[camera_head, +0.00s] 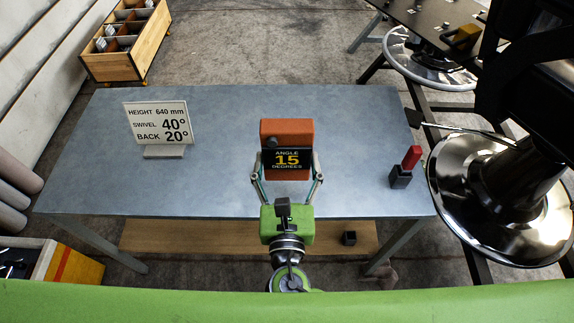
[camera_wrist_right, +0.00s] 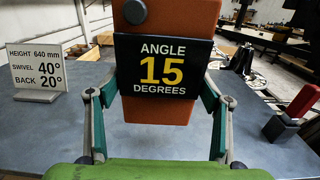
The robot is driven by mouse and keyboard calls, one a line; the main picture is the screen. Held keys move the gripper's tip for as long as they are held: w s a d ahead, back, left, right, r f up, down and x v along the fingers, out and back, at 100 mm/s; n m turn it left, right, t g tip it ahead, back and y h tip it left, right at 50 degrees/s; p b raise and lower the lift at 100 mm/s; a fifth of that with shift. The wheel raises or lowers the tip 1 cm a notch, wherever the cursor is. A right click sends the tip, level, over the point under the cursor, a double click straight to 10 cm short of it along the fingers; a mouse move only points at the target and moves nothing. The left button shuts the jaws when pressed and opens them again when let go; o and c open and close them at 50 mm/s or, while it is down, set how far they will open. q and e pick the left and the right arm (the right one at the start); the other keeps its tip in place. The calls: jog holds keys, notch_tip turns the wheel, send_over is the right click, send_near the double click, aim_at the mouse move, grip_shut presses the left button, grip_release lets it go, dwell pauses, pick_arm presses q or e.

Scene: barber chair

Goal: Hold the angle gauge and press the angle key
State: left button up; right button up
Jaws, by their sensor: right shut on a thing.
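The angle gauge (camera_head: 287,133) is an orange block with a dark display reading "ANGLE 15 DEGREES". My right gripper (camera_head: 287,178) is shut on the angle gauge, one finger at each side. In the right wrist view the gauge (camera_wrist_right: 164,75) stands upright between the green fingers (camera_wrist_right: 160,100). A round dark knob (camera_wrist_right: 134,12) sits on its upper left face; it also shows in the head view (camera_head: 272,142). I cannot tell whether this knob is the angle key. My left gripper is not in view.
A white sign (camera_head: 158,124) reading height 640 mm, swivel 40°, back 20° stands on the grey table (camera_head: 225,130). A dark block with a red top (camera_head: 411,157) is at the table's right. The chrome chair base (camera_head: 500,200) is beyond the right edge. The table between is clear.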

aim_at(287, 157)
jog(key=shift+w+f+b, duration=0.45)
jog(key=shift+w+f, duration=0.45)
jog(key=shift+w, duration=0.15)
jog(key=shift+w+f+b, duration=0.45)
jog(key=shift+w+f, duration=0.4)
jog(key=shift+w, duration=0.2)
jog(key=w+f+b, duration=0.2)
jog(key=w+f, duration=0.1)
jog(key=w, duration=0.1)
jog(key=shift+f, duration=0.25)
jog(key=shift+w+f, duration=0.1)
jog(key=shift+w, duration=0.05)
pick_arm(q)
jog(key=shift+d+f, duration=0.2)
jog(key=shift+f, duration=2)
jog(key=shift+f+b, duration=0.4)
jog(key=shift+b, duration=0.2)
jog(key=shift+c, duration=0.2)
pick_arm(e)
jog(key=shift+f, duration=0.65)
